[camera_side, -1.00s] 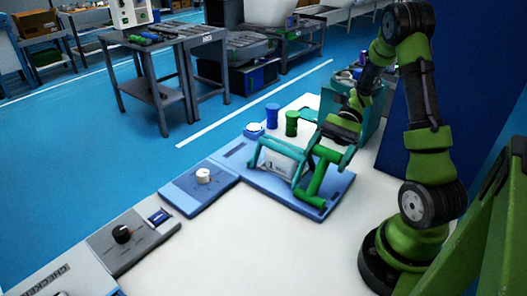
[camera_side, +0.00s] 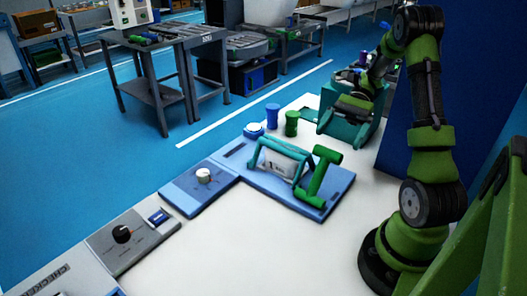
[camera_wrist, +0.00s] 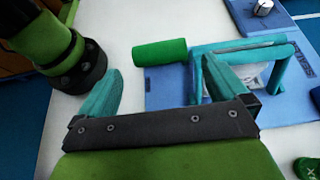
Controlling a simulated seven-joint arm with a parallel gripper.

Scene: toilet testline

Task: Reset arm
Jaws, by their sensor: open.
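My gripper (camera_wrist: 160,82) is open and empty in the wrist view, with its two teal fingers spread apart. In the side view my gripper (camera_side: 340,112) hangs beside and partly in front of a teal bin, clear of the fixture. A green roller-shaped piece (camera_side: 318,178) stands on the right part of a blue base plate (camera_side: 273,187); its top shows as a green cylinder (camera_wrist: 160,52) beyond my fingers. A teal frame (camera_side: 283,152) with a white labelled piece under it stands on the same plate.
The teal bin (camera_side: 362,135) with small items stands at the back right. A blue spool (camera_side: 272,116) and a green spool (camera_side: 292,123) stand behind the plate. Knob units (camera_side: 204,177) lie to the left. The white table front (camera_side: 240,250) is clear.

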